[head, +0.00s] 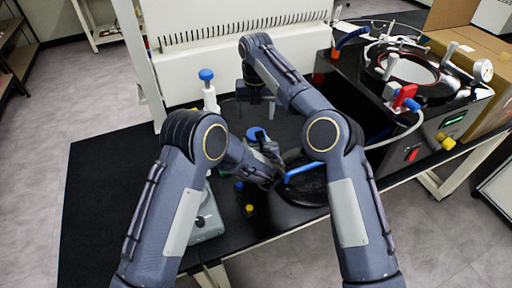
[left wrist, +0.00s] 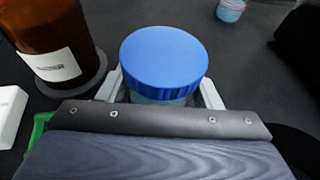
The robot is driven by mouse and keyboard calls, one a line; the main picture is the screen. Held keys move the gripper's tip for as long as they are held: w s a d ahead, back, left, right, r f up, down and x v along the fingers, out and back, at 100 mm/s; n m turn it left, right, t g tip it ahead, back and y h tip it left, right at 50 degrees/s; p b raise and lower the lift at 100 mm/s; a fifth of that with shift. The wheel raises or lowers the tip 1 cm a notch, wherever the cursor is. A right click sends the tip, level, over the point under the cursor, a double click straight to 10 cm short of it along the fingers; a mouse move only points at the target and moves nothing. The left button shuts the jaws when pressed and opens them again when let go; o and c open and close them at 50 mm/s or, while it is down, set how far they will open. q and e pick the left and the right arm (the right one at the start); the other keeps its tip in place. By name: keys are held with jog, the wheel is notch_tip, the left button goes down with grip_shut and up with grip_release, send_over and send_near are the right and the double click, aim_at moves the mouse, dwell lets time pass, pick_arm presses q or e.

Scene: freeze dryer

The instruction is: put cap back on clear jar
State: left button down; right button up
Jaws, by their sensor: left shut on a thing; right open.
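The clear jar (left wrist: 165,99) is between the fingers of my left gripper in the left wrist view. The blue cap (left wrist: 164,58) sits over its top and looks level; whether it is screwed tight cannot be told. The cap also shows in the head view (head: 256,134). My left gripper (head: 266,160) is shut on the jar, with its pale fingers on both sides below the cap. My right gripper (head: 255,92) is open and empty, beyond the jar in the head view. Most of the jar's body is hidden.
An amber bottle (left wrist: 50,35) with a white label stands left of the jar. A small light-blue container (left wrist: 230,10) is farther back. A white bottle with a blue top (head: 209,95), a blue handle (head: 302,171) and the freeze dryer (head: 405,85) share the black bench.

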aim_at(255, 130)
jog(key=shift+f, duration=4.05)
jog(key=c, duration=1)
jog(key=m, duration=1)
